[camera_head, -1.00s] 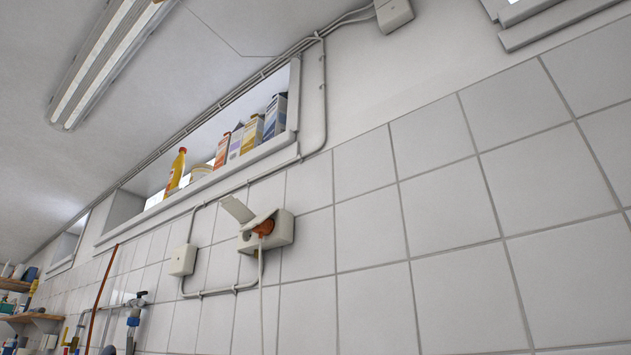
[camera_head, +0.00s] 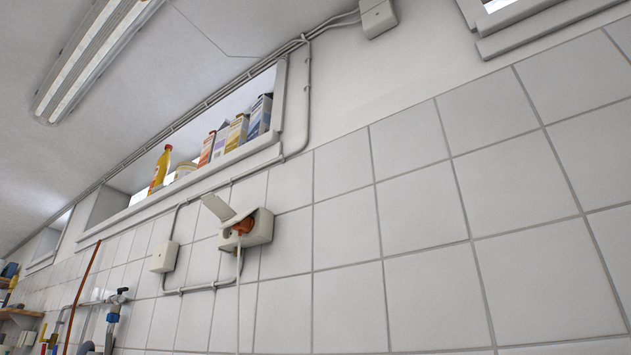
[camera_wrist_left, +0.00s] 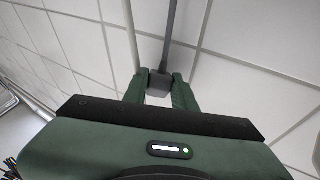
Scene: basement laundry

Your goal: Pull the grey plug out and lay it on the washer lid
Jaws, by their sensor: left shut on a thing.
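In the left wrist view my green left gripper (camera_wrist_left: 158,88) is shut on a dark grey plug (camera_wrist_left: 159,82), held between its two fingertips. A dark grey cord (camera_wrist_left: 171,35) runs up from the plug. Pale tiles lie behind it, and I cannot tell how far off they are. No socket shows around the grey plug in this view. The head view shows neither the grey plug nor either gripper. The washer lid is in neither view.
In the head view an orange plug (camera_head: 243,226) with a white cord (camera_head: 239,290) sits in a wall socket box (camera_head: 260,229) with its flap raised. A junction box (camera_head: 164,257) and conduit are beside it. A pale pipe or cord (camera_wrist_left: 132,35) runs close by my left gripper.

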